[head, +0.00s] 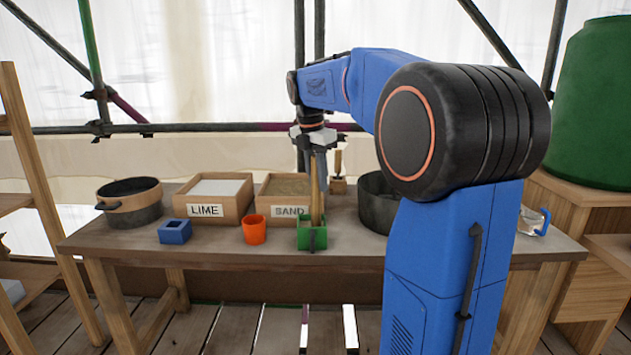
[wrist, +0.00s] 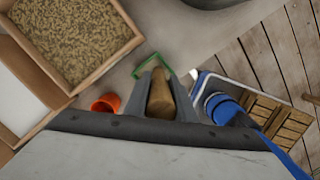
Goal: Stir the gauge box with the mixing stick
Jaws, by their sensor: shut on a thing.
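My gripper (head: 318,172) points down over the middle of the table, shut on the wooden mixing stick (head: 315,195). The stick is about upright. Its lower end is at the small green box (head: 303,240), which I take for the gauge box, and looks to be inside it. How deep it sits I cannot tell. In the wrist view the stick (wrist: 160,98) lies between the two grey fingers, and the green rim (wrist: 140,68) shows just beyond them. The inside of the box is mostly hidden.
An orange cup (head: 254,230) and a small blue box (head: 174,232) stand left of the green box. Behind are the LIME box (head: 206,210), the SAND box (head: 288,211) and a black-and-tan pot (head: 130,203). A dark tub (head: 376,210) stands right, partly behind my arm.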

